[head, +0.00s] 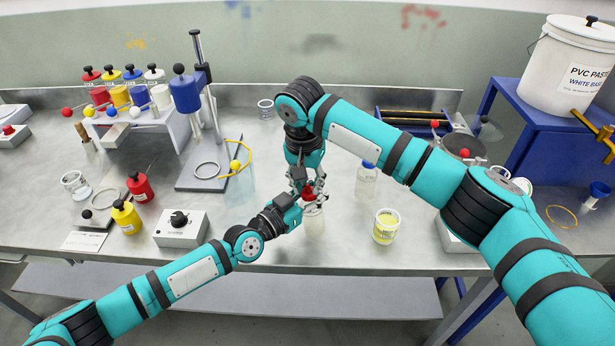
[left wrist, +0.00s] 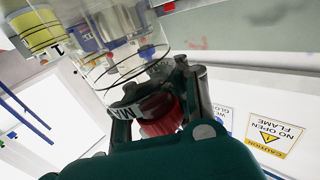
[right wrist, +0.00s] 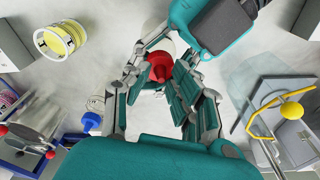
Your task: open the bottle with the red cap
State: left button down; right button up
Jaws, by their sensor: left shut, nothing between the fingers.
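The bottle (head: 314,222) stands upright near the table's front edge, with its red cap (head: 308,193) on top. In the right wrist view the red cap (right wrist: 160,68) shows between my right gripper's fingers (right wrist: 158,85), which look spread, with gaps beside the cap. My right gripper (head: 308,184) points down from above the cap. My left gripper (head: 300,204) reaches in from the left, close beside the bottle's neck, shut with nothing in it. In the left wrist view the red cap (left wrist: 160,115) is close to its fingers. The fingers overlap there and hide exact contact.
A clear bottle with a blue cap (head: 367,180) and a yellow-filled cup (head: 386,226) stand to the right. A grey control box (head: 181,229) and yellow and red bottles (head: 127,217) stand to the left. A stand (head: 208,165) with a ring is behind.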

grip_shut()
jog(key=n, duration=0.5)
jog(key=shift+d+g+y, duration=0.1)
jog(key=shift+g+y, duration=0.2)
jog(key=shift+y, duration=0.1)
jog(key=shift+w, duration=0.1)
dwell(0.7)
jog(key=shift+o, duration=0.6)
grip_release()
jog(key=shift+r, duration=0.15)
